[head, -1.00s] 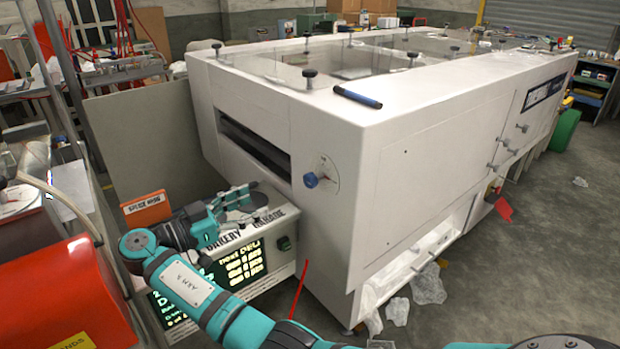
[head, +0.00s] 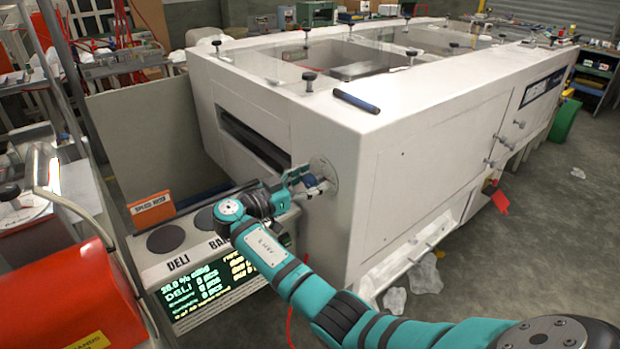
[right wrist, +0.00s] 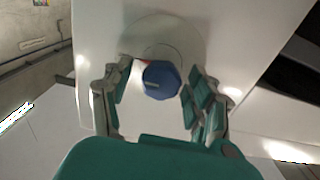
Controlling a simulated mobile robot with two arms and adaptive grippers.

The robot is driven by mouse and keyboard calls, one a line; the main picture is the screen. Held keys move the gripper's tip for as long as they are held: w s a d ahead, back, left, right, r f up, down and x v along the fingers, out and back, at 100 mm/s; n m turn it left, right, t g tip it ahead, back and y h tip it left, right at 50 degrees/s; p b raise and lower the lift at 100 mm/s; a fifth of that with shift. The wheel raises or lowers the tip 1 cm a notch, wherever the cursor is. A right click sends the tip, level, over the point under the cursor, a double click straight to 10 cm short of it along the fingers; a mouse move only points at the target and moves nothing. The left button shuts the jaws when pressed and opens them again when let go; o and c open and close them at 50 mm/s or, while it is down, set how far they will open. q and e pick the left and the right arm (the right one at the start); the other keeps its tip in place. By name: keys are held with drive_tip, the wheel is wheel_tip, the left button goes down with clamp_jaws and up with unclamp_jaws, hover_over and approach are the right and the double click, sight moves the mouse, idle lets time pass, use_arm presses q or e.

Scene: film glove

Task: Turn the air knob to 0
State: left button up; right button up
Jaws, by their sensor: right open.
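The air knob is a blue knob (head: 311,181) on a round dial plate (head: 325,172) on the end face of the white machine, partly hidden behind my gripper in the head view. In the right wrist view the blue knob (right wrist: 161,79) sits between the two fingers, in front of the pale round dial. My right gripper (head: 306,182) is open around the knob, with a gap visible on both sides of it in the right wrist view (right wrist: 158,95). The dial's numbers cannot be read. My left gripper is out of view.
A control box (head: 215,262) with round dark buttons and a green-lit screen stands below and left of the knob. A dark slot (head: 254,145) opens in the machine's end face. A blue marker (head: 356,101) lies on the machine's top. An orange-red housing (head: 62,296) stands at lower left.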

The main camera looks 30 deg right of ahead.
drive_tip(key=c, duration=1.2)
